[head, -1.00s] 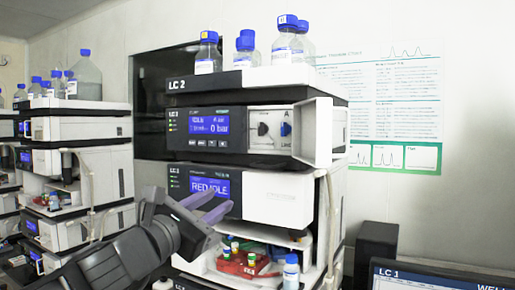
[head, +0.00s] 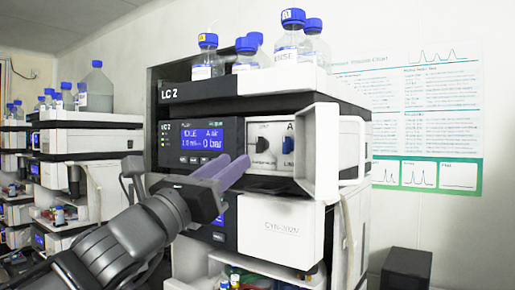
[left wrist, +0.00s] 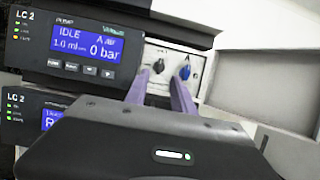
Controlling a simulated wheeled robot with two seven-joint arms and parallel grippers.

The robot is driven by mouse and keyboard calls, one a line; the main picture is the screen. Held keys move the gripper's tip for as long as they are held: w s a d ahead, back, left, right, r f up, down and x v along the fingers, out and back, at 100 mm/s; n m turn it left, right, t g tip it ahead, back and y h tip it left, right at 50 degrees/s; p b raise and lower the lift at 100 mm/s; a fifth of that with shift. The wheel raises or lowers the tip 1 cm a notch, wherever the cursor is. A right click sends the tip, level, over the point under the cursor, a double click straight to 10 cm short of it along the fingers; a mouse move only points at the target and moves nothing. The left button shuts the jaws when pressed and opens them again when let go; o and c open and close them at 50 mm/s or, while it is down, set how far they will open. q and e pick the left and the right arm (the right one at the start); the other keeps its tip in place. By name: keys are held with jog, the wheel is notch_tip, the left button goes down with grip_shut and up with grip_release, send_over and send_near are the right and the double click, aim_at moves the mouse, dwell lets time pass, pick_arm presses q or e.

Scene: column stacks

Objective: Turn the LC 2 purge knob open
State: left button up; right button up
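The LC 2 pump module has a lit screen (head: 203,140) reading IDLE and 0 bar. To its right, a recessed white panel carries a black knob (head: 263,145) and a blue knob (head: 288,144). Their labels are too small to read surely. My left gripper (head: 236,170), with purple fingers, is in front of the module, below and left of the knobs. My right gripper is not in view.
A white door (head: 322,150) stands open, jutting out right of the knobs. Blue-capped bottles (head: 292,38) stand on top of the stack. Another module (head: 280,225) is below. More stacks (head: 75,150) are at left. A black box (head: 407,268) is at lower right.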

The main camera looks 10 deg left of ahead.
aim_at(257, 145)
pick_arm(q)
jog(key=shift+p+x, duration=1.15)
jog(key=shift+x, duration=2.85)
jog(key=shift+f, duration=0.1)
grip_shut()
